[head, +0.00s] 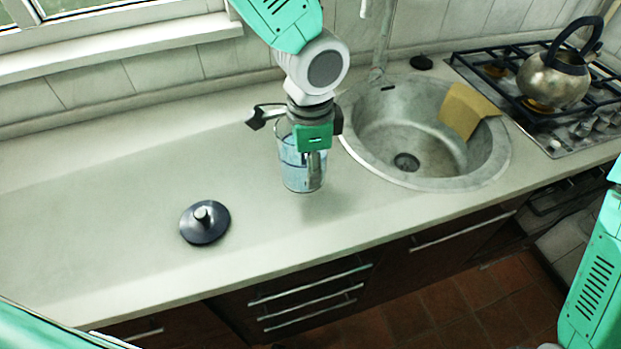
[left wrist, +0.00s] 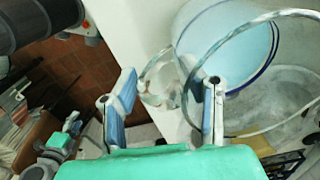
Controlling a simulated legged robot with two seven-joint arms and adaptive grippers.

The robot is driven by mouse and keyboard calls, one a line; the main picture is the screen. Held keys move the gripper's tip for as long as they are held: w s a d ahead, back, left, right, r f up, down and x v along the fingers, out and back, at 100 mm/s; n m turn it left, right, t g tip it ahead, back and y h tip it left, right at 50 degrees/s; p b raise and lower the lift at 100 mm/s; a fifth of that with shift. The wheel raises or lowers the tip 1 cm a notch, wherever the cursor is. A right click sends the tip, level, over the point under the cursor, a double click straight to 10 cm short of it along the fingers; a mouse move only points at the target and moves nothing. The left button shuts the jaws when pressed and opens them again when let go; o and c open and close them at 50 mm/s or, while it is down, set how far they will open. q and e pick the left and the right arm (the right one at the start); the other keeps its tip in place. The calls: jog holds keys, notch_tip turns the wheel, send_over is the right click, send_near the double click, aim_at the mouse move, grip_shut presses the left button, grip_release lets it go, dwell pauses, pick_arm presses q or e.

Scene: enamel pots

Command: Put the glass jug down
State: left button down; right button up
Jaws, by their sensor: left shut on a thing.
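The glass jug (head: 300,176) is clear with a bluish tint and stands upright in my left gripper (head: 315,158), over the counter between the dark lid and the sink. My left gripper comes down from above and is shut on the jug. A shadow lies just below and to the right of the jug; I cannot tell whether its base touches the counter. In the left wrist view the jug (left wrist: 245,45) fills the upper right, with a clear curved band near my left gripper's fingers (left wrist: 165,98). My right gripper is not in view.
The pale counter (head: 90,215) has wide free room at the left. A dark round lid (head: 205,223) with a knob lies there. A round sink (head: 400,135) with a tan cloth (head: 465,108) is to the jug's right. A kettle (head: 555,78) stands on the hob (head: 505,70).

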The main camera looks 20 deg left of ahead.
pick_arm(q)
jog(key=shift+w+d+f, duration=0.2)
jog(key=shift+d+f, duration=0.05)
jog(key=shift+f, duration=0.2)
jog(key=f, duration=0.2)
jog(key=shift+s+d+f, duration=0.2)
jog(key=shift+d+f, duration=0.05)
jog(key=shift+f, duration=0.1)
jog(key=shift+w+a+f, duration=0.15)
jog(key=shift+f, duration=0.25)
jog(key=c, duration=0.9)
grip_release()
jog(key=shift+a, duration=0.15)
jog(key=shift+r, duration=0.1)
jog(key=shift+r, duration=0.25)
notch_tip(320, 180, up, 11)
jog(key=shift+r, duration=0.2)
